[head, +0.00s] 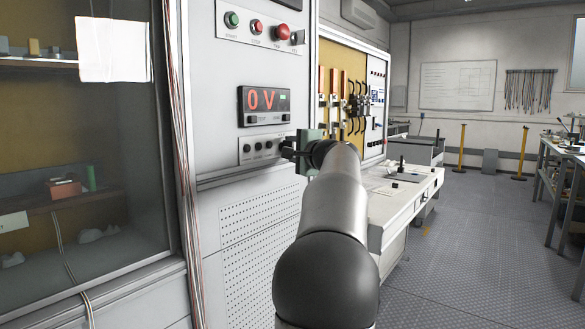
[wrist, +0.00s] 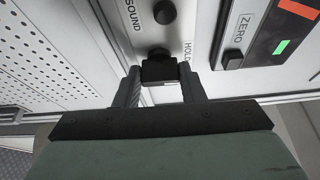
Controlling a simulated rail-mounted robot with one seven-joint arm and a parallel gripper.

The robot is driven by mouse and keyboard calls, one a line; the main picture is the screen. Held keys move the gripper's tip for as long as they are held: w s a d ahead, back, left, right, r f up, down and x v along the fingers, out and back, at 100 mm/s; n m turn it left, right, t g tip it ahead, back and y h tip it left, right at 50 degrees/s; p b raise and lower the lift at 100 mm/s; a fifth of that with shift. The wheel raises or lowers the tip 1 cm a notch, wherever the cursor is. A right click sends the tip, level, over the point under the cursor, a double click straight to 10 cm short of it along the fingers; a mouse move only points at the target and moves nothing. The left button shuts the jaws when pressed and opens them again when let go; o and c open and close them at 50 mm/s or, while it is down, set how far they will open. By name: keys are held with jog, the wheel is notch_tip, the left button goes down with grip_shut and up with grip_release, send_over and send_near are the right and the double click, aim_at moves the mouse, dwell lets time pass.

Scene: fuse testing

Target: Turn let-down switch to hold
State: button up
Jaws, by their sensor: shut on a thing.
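The let-down switch is a dark knob (wrist: 159,70) on the grey control panel, between my fingers in the wrist view. The word HOLD (wrist: 187,50) is printed just right of it. My gripper (wrist: 161,84) is shut on this knob, one finger on each side. In the head view my gripper (head: 290,150) is at the right end of the lower knob strip (head: 246,150), and it hides the knob there. I cannot tell which way the switch is turned.
A black knob (wrist: 164,12) labelled SOUND and a ZERO button (wrist: 232,61) are close by. The red display (head: 265,101) reads 0 V. Coloured buttons (head: 257,27) are above. A white bench (head: 405,205) stands right of my arm; open floor (head: 470,240) lies further right.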

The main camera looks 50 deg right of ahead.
jog(key=shift+n+b, duration=0.3)
jog(key=shift+b, duration=0.15)
jog(key=o, duration=1)
jog(key=shift+s, duration=0.15)
jog(key=v, duration=1.7)
jog(key=shift+s+f, duration=0.1)
jog(key=shift+f, duration=0.1)
